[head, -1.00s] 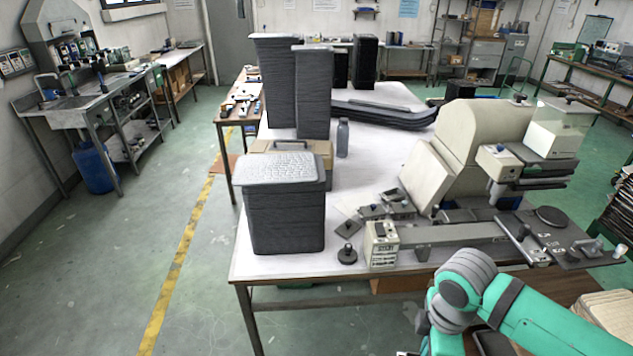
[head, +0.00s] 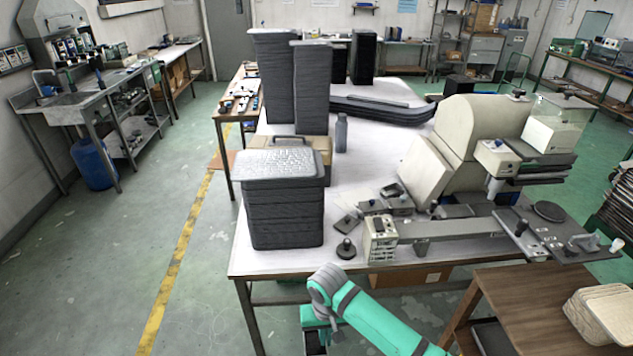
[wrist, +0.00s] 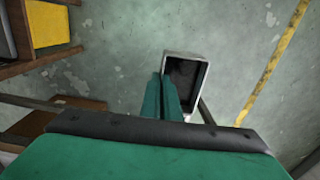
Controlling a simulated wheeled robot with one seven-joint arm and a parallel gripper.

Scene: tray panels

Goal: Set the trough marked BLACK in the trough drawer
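In the wrist view a small open grey box, which looks like a trough (wrist: 187,72), has a pale rim and a dark inside. The two green fingers of my gripper (wrist: 163,80) lie close together at its left wall and appear shut on that wall. Its far side is clear of the fingers. No BLACK marking is readable on it. In the head view my green arm comes in at the bottom centre, in front of the table's front edge, and the fingers and trough are not clearly visible there. I cannot pick out the trough drawer in either view.
The white table (head: 365,160) carries a dark tray stack (head: 283,213) at its front left, taller stacks behind and a cream machine (head: 480,130) at right. A brown wooden stand (head: 530,295) with a woven basket (head: 600,312) is at lower right.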

